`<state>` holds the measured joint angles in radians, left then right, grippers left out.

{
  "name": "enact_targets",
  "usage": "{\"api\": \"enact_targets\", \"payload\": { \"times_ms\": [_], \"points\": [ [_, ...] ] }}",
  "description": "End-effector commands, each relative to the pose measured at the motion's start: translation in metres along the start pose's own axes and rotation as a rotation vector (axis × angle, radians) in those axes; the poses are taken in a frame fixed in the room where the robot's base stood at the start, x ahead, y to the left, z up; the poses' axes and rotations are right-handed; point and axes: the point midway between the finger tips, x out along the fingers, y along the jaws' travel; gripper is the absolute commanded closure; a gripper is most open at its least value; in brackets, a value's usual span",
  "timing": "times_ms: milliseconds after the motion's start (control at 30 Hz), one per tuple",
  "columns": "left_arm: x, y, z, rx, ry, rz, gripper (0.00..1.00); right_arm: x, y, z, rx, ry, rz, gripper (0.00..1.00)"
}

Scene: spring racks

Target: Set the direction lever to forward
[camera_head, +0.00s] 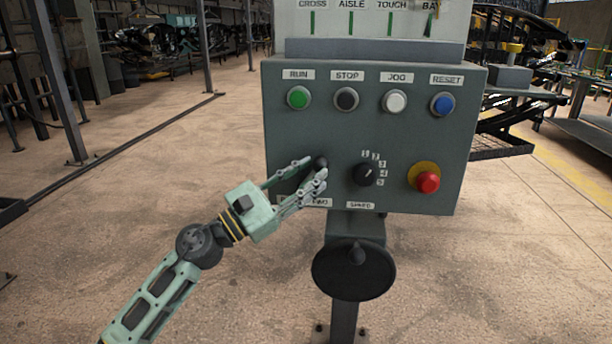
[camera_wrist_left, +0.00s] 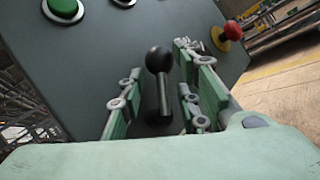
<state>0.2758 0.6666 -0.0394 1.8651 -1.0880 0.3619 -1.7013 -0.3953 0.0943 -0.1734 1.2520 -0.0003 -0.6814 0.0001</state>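The direction lever is a black ball knob on a short metal stem on the lower left of the grey control panel (camera_head: 330,130). In the left wrist view the knob (camera_wrist_left: 159,60) and its stem stand between the two fingers of my left gripper (camera_wrist_left: 160,100), with gaps on both sides. In the head view my left gripper (camera_head: 302,176) reaches the panel from the left, and the knob (camera_head: 320,162) shows just past its fingertips. The gripper is open around the lever. Its fingers partly cover the label below the lever. My right gripper is not in view.
Green (camera_head: 299,97), black (camera_head: 346,98), white (camera_head: 395,101) and blue (camera_head: 442,103) buttons line the panel's top. A speed dial (camera_head: 365,174) and red emergency button (camera_head: 427,182) are right of the lever. A black handwheel (camera_head: 353,270) is below.

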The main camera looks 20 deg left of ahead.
Motion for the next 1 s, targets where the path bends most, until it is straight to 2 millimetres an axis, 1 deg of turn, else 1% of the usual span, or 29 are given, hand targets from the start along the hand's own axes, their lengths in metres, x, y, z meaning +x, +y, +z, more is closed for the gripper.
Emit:
{"api": "enact_targets", "payload": {
  "times_ms": [233, 367, 467, 800, 900, 1000],
  "points": [
    [-0.001, -0.002, -0.001, -0.003, 0.000, -0.003, 0.70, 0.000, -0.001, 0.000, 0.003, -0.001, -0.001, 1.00],
    [-0.009, -0.002, -0.001, -0.006, 0.001, -0.003, 0.70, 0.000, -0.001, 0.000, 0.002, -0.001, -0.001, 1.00],
    [-0.023, -0.003, -0.002, -0.007, 0.003, -0.003, 0.70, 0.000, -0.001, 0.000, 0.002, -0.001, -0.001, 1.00],
    [-0.087, -0.002, -0.003, -0.007, 0.003, -0.001, 0.70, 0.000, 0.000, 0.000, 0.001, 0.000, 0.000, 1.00],
    [-0.102, -0.002, -0.003, -0.005, 0.002, -0.002, 0.70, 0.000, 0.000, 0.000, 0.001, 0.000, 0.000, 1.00],
    [-0.112, -0.001, -0.002, -0.005, 0.001, -0.002, 0.70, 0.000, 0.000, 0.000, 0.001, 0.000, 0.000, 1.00]
  ]
}}
